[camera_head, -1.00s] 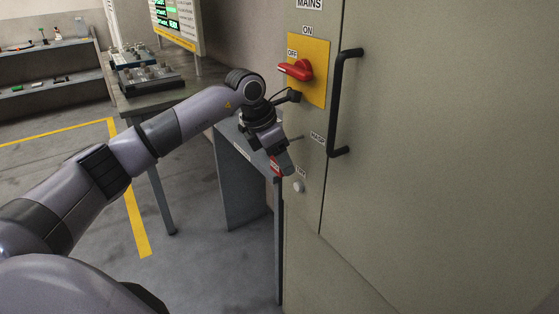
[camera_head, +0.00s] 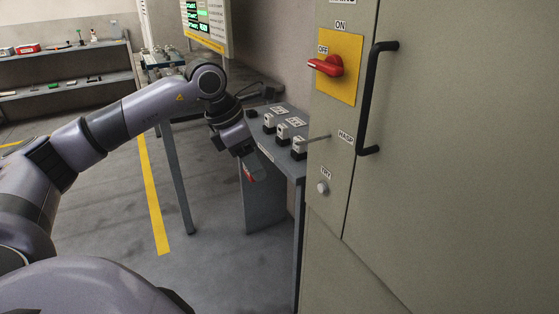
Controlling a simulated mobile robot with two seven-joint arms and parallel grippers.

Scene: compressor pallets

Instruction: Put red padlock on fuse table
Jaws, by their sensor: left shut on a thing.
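My left gripper (camera_head: 254,170) comes in from the left and points down, just left of the front edge of the small grey table. The grey table, which looks like the fuse table (camera_head: 268,149), stands against the wall beside the cabinet. Several small fuse blocks (camera_head: 283,131) with white labels stand on its top. The padlock hangs clear of the table top. My right gripper is out of view.
Another table (camera_head: 170,70) and a shelf (camera_head: 75,92) stand behind.

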